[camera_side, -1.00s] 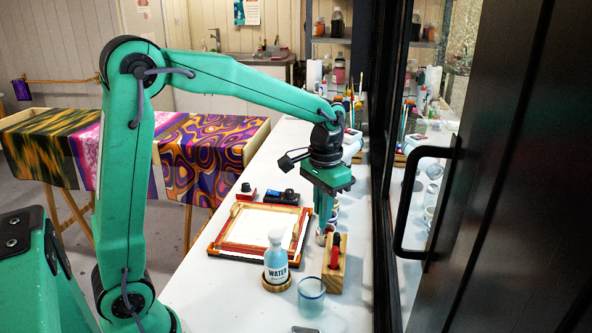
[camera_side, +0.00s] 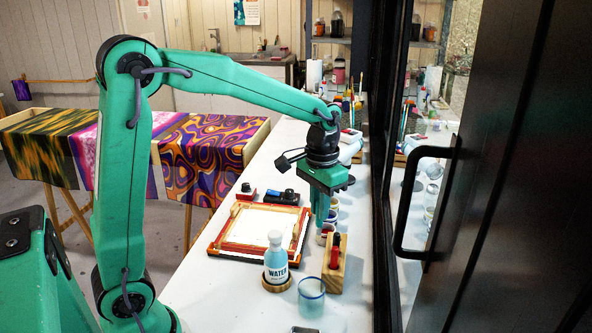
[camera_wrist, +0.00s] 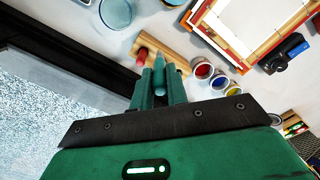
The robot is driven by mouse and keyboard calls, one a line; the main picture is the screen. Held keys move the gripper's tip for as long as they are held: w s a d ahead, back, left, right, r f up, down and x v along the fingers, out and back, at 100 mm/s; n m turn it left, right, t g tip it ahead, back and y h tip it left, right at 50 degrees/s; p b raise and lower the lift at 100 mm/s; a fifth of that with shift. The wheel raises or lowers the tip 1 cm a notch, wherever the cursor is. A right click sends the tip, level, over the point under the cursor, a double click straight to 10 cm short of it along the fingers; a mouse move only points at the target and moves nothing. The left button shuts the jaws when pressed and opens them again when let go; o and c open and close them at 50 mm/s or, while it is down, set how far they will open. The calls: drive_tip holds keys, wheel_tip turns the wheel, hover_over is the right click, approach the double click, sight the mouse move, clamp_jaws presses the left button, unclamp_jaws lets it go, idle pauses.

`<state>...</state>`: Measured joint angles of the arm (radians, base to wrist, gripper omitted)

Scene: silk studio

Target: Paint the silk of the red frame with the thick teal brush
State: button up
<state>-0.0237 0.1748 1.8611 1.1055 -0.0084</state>
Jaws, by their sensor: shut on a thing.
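The red frame (camera_side: 217,245) lies flat on the white table with bare white silk (camera_side: 250,226) in it. A corner of the frame (camera_wrist: 203,30) and its silk (camera_wrist: 244,14) show at the top of the wrist view. My gripper (camera_side: 322,222) points down, right of the frame and just behind the wooden brush block (camera_side: 329,280). In the wrist view, my gripper (camera_wrist: 160,72) is shut on the thick teal brush (camera_wrist: 159,68), held between the fingers. The brush's tip is hidden. A red brush (camera_wrist: 142,58) stands in the block.
Small cups of red (camera_wrist: 204,70), blue (camera_wrist: 219,82) and yellow (camera_wrist: 233,89) paint stand between the block and a dark clamp-like object (camera_wrist: 285,52). A water bottle (camera_side: 276,258) and a glass (camera_side: 311,290) stand in front of the frame. A dark glazed door (camera_side: 382,200) bounds the right.

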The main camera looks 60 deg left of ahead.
drive_tip(key=s+a+f+n, duration=0.2)
drive_tip(key=a+n, duration=0.2)
drive_tip(key=a, duration=0.7)
drive_tip(key=s+a+f+n, duration=0.2)
drive_tip(key=s+a+n, duration=0.1)
drive_tip(key=a, duration=0.8)
drive_tip(key=shift+a+f+n, duration=0.3)
drive_tip(key=shift+a+n, duration=0.05)
drive_tip(key=shift+n, duration=0.45)
drive_tip(key=shift+f, duration=0.25)
